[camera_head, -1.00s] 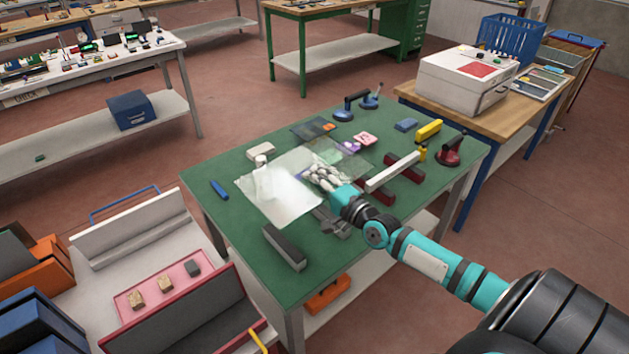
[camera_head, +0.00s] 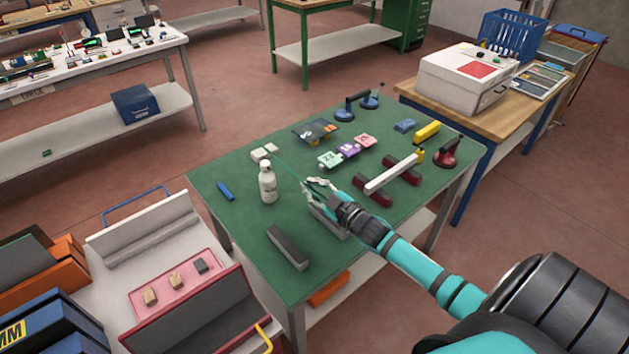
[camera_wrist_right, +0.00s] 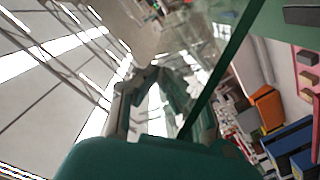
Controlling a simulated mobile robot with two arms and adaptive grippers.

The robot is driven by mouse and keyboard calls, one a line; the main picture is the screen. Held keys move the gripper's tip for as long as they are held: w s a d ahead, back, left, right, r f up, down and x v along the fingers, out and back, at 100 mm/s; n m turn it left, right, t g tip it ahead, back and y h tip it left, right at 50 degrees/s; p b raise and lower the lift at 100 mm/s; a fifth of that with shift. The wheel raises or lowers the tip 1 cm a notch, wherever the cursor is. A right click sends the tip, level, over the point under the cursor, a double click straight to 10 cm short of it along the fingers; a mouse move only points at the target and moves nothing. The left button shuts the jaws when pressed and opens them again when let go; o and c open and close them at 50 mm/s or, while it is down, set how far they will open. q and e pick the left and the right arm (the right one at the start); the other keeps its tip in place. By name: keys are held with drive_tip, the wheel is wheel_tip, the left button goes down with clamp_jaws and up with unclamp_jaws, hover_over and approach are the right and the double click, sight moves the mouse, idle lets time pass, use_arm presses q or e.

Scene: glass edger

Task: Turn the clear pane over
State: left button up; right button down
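The clear pane (camera_head: 291,171) is nearly edge-on in the head view, a thin green line running from near the small white blocks to my right gripper. My right gripper (camera_head: 312,190) is shut on the pane's near end and holds it over the green table. In the right wrist view, the pane's dark green edge (camera_wrist_right: 225,58) runs diagonally from the top down to the gripper fingers (camera_wrist_right: 160,90). Reflections make the pane's faces hard to make out there. Whether its lower edge touches the table, I cannot tell. My left gripper is not in view.
On the green table (camera_head: 240,225), a white bottle (camera_head: 268,184) stands close left of the pane. A dark grey bar (camera_head: 288,248) lies in front, numbered tags (camera_head: 348,151) behind, and a white bar on red blocks (camera_head: 392,175) to the right. The table's left front is mostly clear.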

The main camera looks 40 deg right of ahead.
drive_tip(key=n, duration=0.1)
drive_tip(key=n+b, duration=0.1)
drive_tip(key=n, duration=0.3)
drive_tip(key=shift+a+f, duration=0.1)
drive_tip(key=shift+f, duration=0.15)
drive_tip(key=n+b, duration=0.1)
drive_tip(key=n, duration=0.2)
drive_tip(key=shift+f+n+h, duration=0.1)
drive_tip(key=shift+n+h, duration=0.2)
drive_tip(key=shift+n, duration=0.1)
drive_tip(key=shift+n+b, duration=0.5)
drive_tip(key=shift+n, duration=0.4)
wheel_tip(320, 180, down, 19)
drive_tip(key=b, duration=1.6)
drive_tip(key=shift+a+f+b, duration=0.1)
drive_tip(key=shift+f+b, duration=0.15)
drive_tip(key=shift+b, duration=0.2)
